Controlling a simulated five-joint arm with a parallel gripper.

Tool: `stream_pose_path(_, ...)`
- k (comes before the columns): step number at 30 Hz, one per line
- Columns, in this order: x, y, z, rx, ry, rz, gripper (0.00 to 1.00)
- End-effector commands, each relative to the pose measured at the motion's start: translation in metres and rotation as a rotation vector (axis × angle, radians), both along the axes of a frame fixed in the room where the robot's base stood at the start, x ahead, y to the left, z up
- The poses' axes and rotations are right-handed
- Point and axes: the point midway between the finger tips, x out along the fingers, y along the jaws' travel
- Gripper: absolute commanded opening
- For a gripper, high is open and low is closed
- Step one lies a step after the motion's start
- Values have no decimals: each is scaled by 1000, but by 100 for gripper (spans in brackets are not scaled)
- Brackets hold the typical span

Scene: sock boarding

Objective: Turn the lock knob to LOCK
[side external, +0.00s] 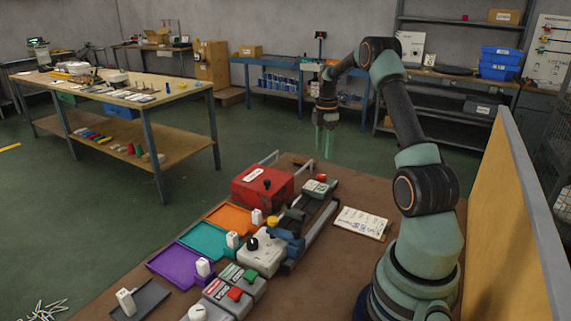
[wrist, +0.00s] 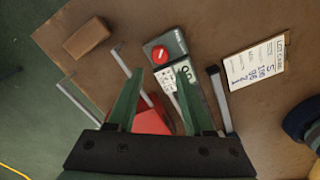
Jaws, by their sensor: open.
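A round red knob (wrist: 160,54) with a white pointer mark sits on a dark grey box (wrist: 173,43) with a white label in the wrist view. I cannot read the label, so I cannot tell which position the knob points to. In the side view the red knob (side external: 321,177) is small, on top of the grey box at the far end of the bench. My gripper (wrist: 160,72) is open and empty, its green fingertips apart. In the side view my gripper (side external: 326,152) hangs above the bench's far end, higher than the knob and apart from it.
A red box (side external: 250,192) stands left of the knob's box, with metal rails beside it. A clipboard (side external: 348,219) lies to the right. Orange (side external: 222,217), teal and purple trays and a white box (side external: 262,257) stand nearer. A brown block (wrist: 87,38) lies beyond the rails.

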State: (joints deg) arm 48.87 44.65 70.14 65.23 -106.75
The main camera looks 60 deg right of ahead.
Motion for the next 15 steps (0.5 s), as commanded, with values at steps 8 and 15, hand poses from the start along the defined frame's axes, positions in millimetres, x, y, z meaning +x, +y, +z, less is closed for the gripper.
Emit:
stream_pose_path(8,0,1,-55,3,3,-1,52)
stream_pose_path(15,0,1,-82,1,1,-1,52)
